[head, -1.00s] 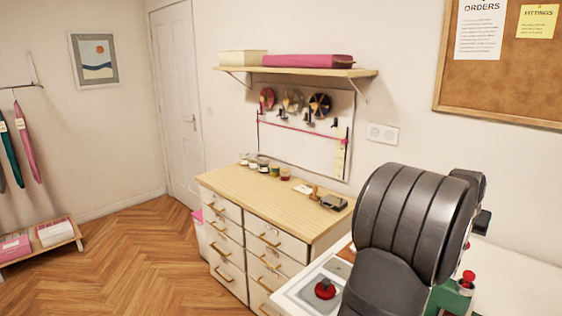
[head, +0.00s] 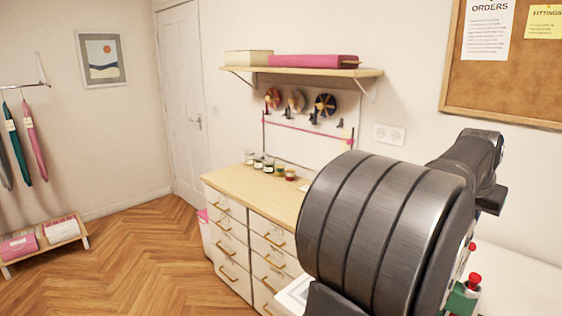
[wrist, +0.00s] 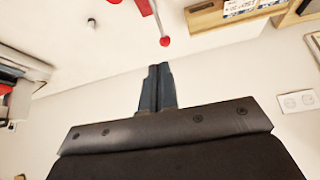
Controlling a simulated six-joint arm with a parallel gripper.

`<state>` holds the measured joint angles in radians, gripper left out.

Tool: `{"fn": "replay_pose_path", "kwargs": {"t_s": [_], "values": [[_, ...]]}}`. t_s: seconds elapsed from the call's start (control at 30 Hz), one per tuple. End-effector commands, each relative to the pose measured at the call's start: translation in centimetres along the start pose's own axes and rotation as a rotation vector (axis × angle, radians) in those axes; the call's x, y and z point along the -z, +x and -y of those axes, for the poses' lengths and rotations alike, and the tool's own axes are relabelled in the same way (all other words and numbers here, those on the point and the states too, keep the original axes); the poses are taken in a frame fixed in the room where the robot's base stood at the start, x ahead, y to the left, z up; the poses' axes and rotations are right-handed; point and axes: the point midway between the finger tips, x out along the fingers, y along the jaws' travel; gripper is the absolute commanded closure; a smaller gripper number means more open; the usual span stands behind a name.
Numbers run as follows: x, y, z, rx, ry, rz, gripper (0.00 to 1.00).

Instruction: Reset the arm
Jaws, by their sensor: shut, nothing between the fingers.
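My gripper (wrist: 157,88) shows in the wrist view with its two dark fingers pressed together and nothing between them. It points over a pale surface, with a wall behind. In the head view my dark arm links fill the right middle of the picture, and the fingers cannot be made out there.
A wooden drawer cabinet (head: 245,190) with several small jars (head: 268,165) stands against the wall. A shelf (head: 300,72) with boxes hangs above it. A green device with a red knob (head: 474,280) is close beside my arm. The wooden floor at left is open.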

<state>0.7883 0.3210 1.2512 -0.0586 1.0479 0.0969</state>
Motion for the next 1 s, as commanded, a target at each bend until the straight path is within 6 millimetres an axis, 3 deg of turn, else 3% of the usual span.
{"fn": "replay_pose_path", "kwargs": {"t_s": [0.07, 0.3, 0.53, 1.0], "values": [[-0.1, -0.7, -0.2, 0.005, 0.018, 0.032, 1.0], [-0.4, 4.6, -0.1, 0.004, 0.015, 0.034, 1.0], [-0.4, 7.8, -0.1, 0.004, 0.014, 0.032, 1.0], [-0.4, 8.9, -0.1, 0.004, 0.014, 0.029, 0.98]]}}
